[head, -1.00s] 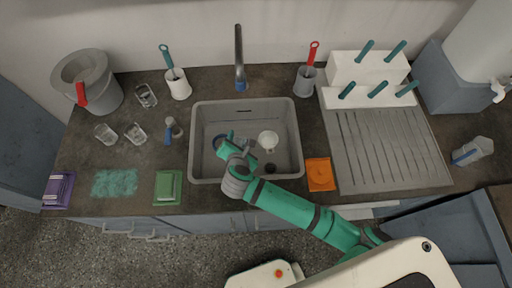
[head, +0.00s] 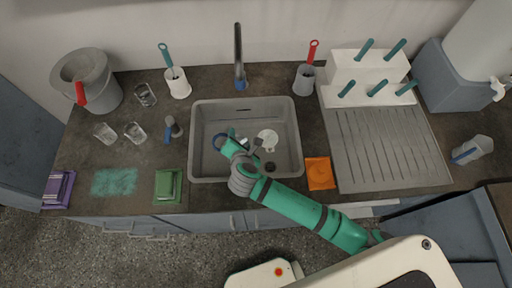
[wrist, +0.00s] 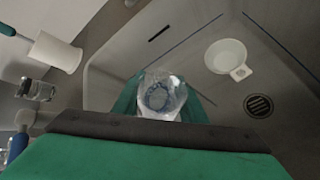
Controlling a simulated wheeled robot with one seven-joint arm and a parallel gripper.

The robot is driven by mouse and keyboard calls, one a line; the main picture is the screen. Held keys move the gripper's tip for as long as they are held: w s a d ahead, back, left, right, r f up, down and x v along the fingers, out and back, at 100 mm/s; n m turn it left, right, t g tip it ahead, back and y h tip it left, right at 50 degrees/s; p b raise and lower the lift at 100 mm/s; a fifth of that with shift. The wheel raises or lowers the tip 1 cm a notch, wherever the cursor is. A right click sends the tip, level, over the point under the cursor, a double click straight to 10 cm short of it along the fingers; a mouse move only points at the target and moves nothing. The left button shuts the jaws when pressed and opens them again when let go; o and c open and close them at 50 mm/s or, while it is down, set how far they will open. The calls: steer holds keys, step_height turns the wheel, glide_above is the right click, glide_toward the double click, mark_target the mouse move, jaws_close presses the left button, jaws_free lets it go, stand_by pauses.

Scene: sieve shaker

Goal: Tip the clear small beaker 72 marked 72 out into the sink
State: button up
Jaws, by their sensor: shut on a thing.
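My gripper (head: 238,143) is over the left half of the grey sink (head: 197,165), partly hidden by my own wrist in the head view. In the wrist view, its green fingers (wrist: 160,104) are shut on a clear small beaker (wrist: 172,87). The beaker is tilted, and a blue ring shows in or through it. No liquid can be made out and the 72 marking cannot be read. The drain (wrist: 258,105) is clear.
Several clear glasses (head: 135,132) and a grey bucket (head: 88,80) stand on the left counter. An orange sponge (head: 320,173) and drainboard (head: 385,150) lie to the right.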

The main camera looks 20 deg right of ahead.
mark_target(242, 135)
steer(key=shift+r+m+t+y+p, duration=0.5)
steer(key=shift+m+y+p, duration=0.5)
steer(key=shift+p, duration=0.9)
stand_by(0.9)
steer(key=shift+r+m+y, duration=0.4)
steer(key=shift+m+y, duration=0.1)
steer(key=shift+y, duration=0.2)
stand_by(1.0)
steer(key=shift+s+d+r+m+t+y, duration=0.15)
steer(key=shift+d+r+m+t+y, duration=0.15)
steer(key=shift+d+m+t+y, duration=0.3)
stand_by(1.1)
steer(key=shift+r+m+y, duration=0.25)
steer(key=shift+m+y, duration=0.25)
stand_by(0.8)
steer(key=shift+w+a+f+n+h, duration=0.25)
steer(key=shift+a+f+n+h, duration=0.1)
steer(key=shift+a+n+h, duration=0.35)
steer(key=shift+d+f+n+g+h, duration=0.1)
steer(key=shift+n+g+h, duration=0.2)
